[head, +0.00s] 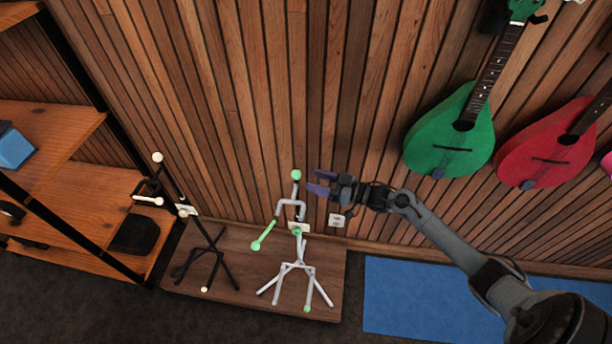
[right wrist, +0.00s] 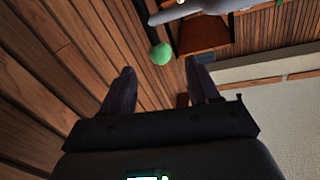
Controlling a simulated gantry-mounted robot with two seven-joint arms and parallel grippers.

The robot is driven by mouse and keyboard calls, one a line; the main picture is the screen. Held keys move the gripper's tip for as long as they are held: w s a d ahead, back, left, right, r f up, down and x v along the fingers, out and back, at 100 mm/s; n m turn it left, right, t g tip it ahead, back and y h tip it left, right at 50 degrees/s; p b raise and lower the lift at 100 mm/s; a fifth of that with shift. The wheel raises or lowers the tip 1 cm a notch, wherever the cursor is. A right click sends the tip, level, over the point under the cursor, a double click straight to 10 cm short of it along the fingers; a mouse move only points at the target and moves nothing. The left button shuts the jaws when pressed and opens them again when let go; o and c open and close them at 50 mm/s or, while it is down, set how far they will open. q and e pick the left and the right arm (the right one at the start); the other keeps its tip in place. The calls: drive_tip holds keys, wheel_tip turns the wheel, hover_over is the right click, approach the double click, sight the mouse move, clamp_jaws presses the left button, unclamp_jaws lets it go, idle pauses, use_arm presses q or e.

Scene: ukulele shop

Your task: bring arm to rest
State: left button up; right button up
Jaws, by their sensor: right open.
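My right arm reaches in from the lower right of the head view. Its gripper (head: 318,182) is open and empty, just right of the top of a white instrument stand (head: 299,268) with green tips. In the right wrist view the two fingers of the gripper (right wrist: 160,90) stand apart. A green ball tip (right wrist: 160,54) shows beyond them, and nothing is between them. My left gripper is not in view.
A black stand (head: 207,250) is beside the white one on a low wooden platform (head: 250,290). A green ukulele (head: 450,140) and a red one (head: 545,145) hang on the slatted wall. Wooden shelves (head: 80,200) stand left. A blue mat (head: 420,300) lies right of the platform.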

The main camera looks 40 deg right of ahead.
drive_tip(key=shift+v, duration=0.8)
